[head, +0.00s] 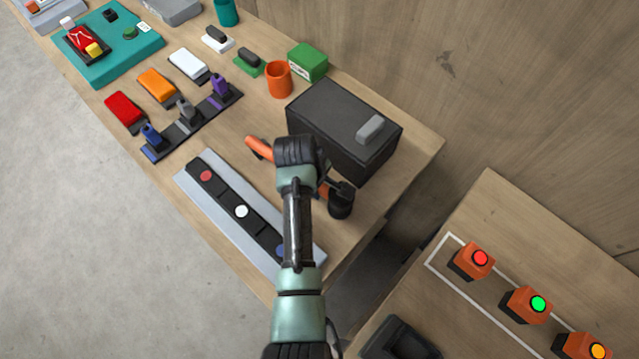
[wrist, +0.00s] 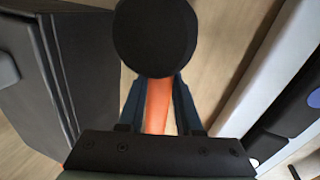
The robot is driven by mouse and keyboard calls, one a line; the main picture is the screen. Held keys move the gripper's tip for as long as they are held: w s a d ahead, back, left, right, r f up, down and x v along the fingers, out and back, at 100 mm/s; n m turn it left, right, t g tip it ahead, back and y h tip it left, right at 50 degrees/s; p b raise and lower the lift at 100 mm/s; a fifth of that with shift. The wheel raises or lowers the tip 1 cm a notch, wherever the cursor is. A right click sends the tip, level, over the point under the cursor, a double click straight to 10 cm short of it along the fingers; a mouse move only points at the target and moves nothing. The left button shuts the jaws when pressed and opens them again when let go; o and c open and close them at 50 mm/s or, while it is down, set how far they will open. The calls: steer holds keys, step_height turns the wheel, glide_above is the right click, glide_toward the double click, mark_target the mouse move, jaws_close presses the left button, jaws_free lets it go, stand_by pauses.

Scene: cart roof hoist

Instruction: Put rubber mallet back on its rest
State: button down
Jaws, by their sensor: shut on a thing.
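The rubber mallet has an orange handle (head: 259,147) and a black head (head: 341,206). The handle runs under my wrist, with its end out to the upper left and the head to the lower right. In the wrist view the round black head (wrist: 157,38) is in front of my gripper (wrist: 157,103), whose two fingers are on either side of the orange handle. My gripper is shut on the handle. I cannot tell how high the mallet is above the table. I cannot make out a rest for it.
A black box (head: 322,112) with a grey handle stands just behind my wrist. A grey panel (head: 190,181) with coloured buttons lies at the front left. A tool rack (head: 168,138), orange cup (head: 279,80) and green box (head: 308,61) are farther off. A button table (head: 470,215) is at right.

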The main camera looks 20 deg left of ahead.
steer(key=shift+f, duration=0.25)
steer(key=c, duration=0.5)
jaws_free()
steer(key=shift+f, duration=0.15)
steer(key=d+v, duration=0.1)
steer(key=v, duration=1.2)
steer(key=shift+a+b, duration=0.35)
steer(key=shift+a, duration=0.15)
steer(key=shift+w, duration=0.1)
